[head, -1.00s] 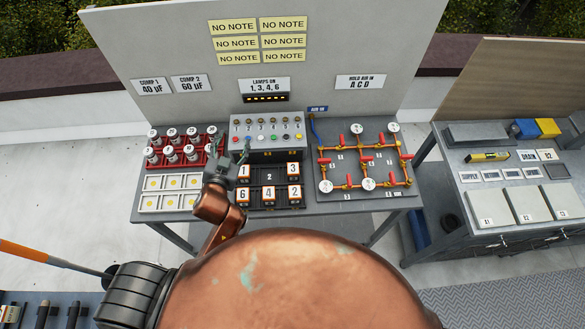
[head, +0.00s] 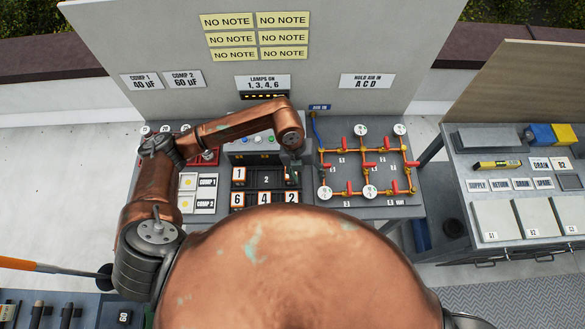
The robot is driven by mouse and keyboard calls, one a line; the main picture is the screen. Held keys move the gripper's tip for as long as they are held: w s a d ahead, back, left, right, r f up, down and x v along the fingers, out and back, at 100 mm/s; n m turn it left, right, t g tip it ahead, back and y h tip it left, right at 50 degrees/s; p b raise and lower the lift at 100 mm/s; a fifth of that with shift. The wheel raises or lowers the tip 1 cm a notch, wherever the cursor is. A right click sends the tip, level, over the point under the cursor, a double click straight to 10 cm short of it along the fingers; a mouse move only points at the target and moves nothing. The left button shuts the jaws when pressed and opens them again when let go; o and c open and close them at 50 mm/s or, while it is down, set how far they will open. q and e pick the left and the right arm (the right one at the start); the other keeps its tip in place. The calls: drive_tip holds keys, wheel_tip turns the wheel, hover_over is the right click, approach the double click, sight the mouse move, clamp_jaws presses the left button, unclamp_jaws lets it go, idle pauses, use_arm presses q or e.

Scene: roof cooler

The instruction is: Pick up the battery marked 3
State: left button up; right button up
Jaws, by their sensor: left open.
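A dark battery tray (head: 266,191) sits on the bench under the grey lamp panel (head: 247,147). The slot between 1 and the back right corner has no battery. My left gripper (head: 291,175) points down at the back right corner of the tray, open. The battery marked 3 is mostly hidden there by the gripper, and its label cannot be read. Whether the fingers touch it cannot be told. My right gripper is out of view.
A board of orange pipes with red valves and gauges (head: 364,165) stands close to the right of the tray. A red rack (head: 208,157), partly behind my left arm, and white trays (head: 201,194) lie to the left. A second bench (head: 465,165) stands further right.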

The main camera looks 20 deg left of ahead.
use_arm(q)
drive_tip(key=w+a+y, duration=0.1)
drive_tip(key=a, duration=0.1)
drive_tip(key=w+a+y, duration=0.1)
drive_tip(key=a, duration=0.1)
drive_tip(key=w+a+f+n+y, duration=0.1)
drive_tip(key=a, duration=0.2)
drive_tip(key=shift+w+f+t, duration=0.1)
drive_tip(key=shift+w+t, duration=0.1)
drive_tip(key=shift+t, duration=0.1)
drive_tip(key=f+p, duration=0.1)
drive_tip(key=f, duration=0.5)
drive_tip(key=shift+d+p, duration=0.2)
drive_tip(key=shift+p, duration=0.2)
drive_tip(key=shift+f, duration=0.6)
drive_tip(key=shift+c, duration=0.4)
clamp_jaws()
